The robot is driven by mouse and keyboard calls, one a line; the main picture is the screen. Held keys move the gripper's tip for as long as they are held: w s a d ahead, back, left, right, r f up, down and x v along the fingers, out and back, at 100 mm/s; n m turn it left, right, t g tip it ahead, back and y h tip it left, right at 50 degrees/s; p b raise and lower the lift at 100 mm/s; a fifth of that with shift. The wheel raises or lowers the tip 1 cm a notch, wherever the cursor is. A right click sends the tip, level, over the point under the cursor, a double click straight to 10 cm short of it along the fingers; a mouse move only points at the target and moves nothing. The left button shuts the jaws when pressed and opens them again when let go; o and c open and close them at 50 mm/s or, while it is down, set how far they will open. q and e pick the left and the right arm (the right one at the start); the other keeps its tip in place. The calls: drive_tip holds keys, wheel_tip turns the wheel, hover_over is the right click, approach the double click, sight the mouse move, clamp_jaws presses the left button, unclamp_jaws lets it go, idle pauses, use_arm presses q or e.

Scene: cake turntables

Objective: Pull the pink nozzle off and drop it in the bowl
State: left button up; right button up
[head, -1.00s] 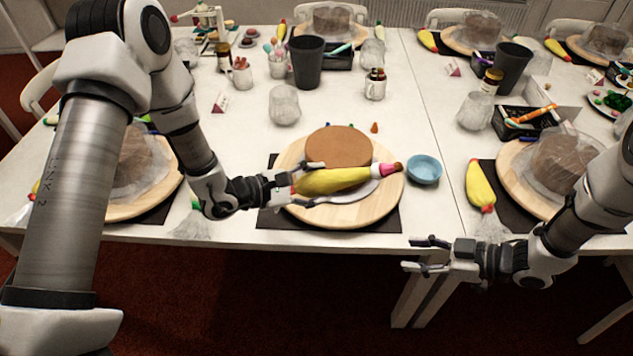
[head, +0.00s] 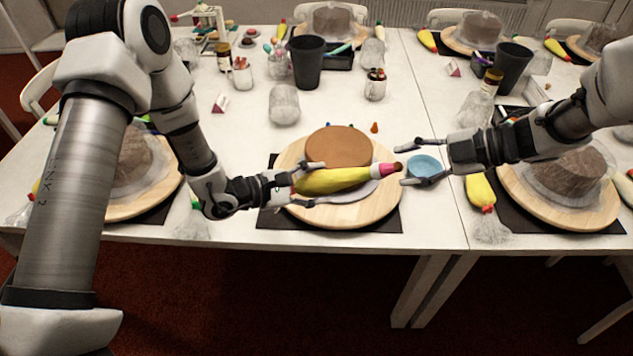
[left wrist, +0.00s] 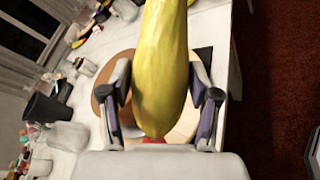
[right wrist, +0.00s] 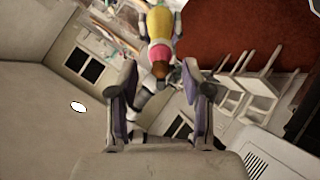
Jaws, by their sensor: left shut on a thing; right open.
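A yellow piping bag (head: 332,181) lies level above the wooden turntable, with the pink nozzle (head: 382,169) at its right end and a dark red tip. My left gripper (head: 318,183) is shut on the bag's body; the bag also shows between its fingers in the left wrist view (left wrist: 163,65). My right gripper (head: 402,165) is open and empty, its fingers just right of the nozzle. In the right wrist view the pink nozzle (right wrist: 160,55) points toward the open fingers (right wrist: 162,100). The blue bowl (head: 425,166) sits on the table, partly behind the right gripper.
The wooden turntable (head: 375,208) holds a brown cake disc (head: 338,146). A small orange nozzle (head: 375,127) stands behind it. A dark cup (head: 308,62) and glass (head: 284,104) stand farther back. Another covered cake (head: 568,172) is at right.

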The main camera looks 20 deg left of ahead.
drive_tip(key=shift+x, duration=1.2)
clamp_jaws()
drive_tip(key=v, duration=0.5)
drive_tip(key=shift+d, duration=0.1)
